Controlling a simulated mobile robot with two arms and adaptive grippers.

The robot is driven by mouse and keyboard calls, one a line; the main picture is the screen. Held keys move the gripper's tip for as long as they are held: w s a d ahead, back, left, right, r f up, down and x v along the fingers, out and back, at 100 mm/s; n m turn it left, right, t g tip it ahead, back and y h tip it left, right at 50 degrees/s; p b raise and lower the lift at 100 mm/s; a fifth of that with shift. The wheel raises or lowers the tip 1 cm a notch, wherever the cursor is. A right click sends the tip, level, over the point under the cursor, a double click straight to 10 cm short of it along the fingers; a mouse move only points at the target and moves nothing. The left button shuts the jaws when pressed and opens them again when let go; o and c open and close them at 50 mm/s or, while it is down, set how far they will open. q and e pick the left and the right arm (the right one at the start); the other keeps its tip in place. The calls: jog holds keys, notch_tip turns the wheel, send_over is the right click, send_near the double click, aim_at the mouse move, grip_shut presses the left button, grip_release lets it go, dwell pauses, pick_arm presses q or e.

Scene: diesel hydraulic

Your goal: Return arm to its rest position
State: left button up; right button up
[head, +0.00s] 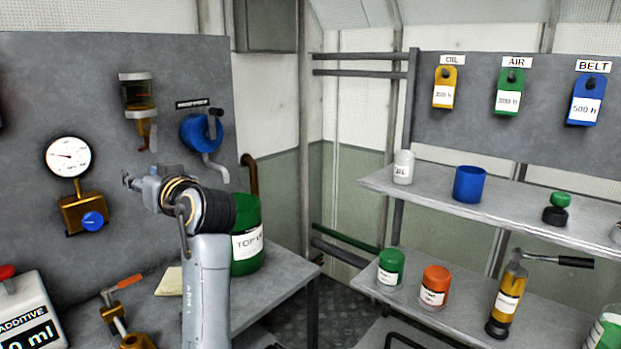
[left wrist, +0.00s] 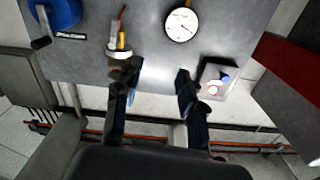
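My left arm (head: 205,290) rises from the bottom of the head view and bends toward the grey panel at left. My left gripper (head: 132,181) is small there, in front of the panel, below the amber sight glass (head: 139,95). In the left wrist view its two dark fingers (left wrist: 157,82) stand apart with nothing between them. That view faces the panel, with the sight glass (left wrist: 120,47) and the round gauge (left wrist: 181,24) beyond the fingertips. I cannot tell the exact gap to the panel. My right gripper is not in view.
A blue crank reel (head: 200,132) juts from the panel near the gripper. A green drum (head: 247,235) stands on the bench behind the arm. An additive can (head: 28,312) and an orange-handled valve (head: 122,310) are at lower left. Shelves (head: 440,195) with pots are at right.

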pick_arm(q)
jog(key=s+f+m+g+h, duration=0.1)
jog(key=s+f+m+h, duration=0.3)
jog(key=f, duration=1.2)
jog(key=s+f+m+g+h, duration=0.15)
jog(key=s+f, duration=0.55)
jog(key=f, duration=0.8)
jog(key=s+d+f+m+g+h, duration=0.25)
jog(key=s+f, duration=0.35)
jog(key=s, duration=0.4)
jog(key=s+d+f+m+g+h, duration=0.1)
jog(key=s+d+f+h, duration=0.25)
jog(key=s+f, duration=0.4)
jog(key=s+d+f+m+g+h, duration=0.15)
jog(key=s+d+f, duration=0.25)
jog(key=s, duration=0.7)
notch_tip(320, 180, down, 26)
jog(key=s+g+p, duration=0.2)
jog(key=s, duration=0.1)
jog(key=s+a+f+g, duration=0.1)
jog(key=s+a+f, duration=0.1)
jog(key=s+f, duration=1)
jog(key=s, duration=0.3)
jog(key=shift+s+a+f+h+p, duration=0.15)
jog(key=shift+a+f+h+p, duration=0.15)
jog(key=shift+a+f+p, duration=0.05)
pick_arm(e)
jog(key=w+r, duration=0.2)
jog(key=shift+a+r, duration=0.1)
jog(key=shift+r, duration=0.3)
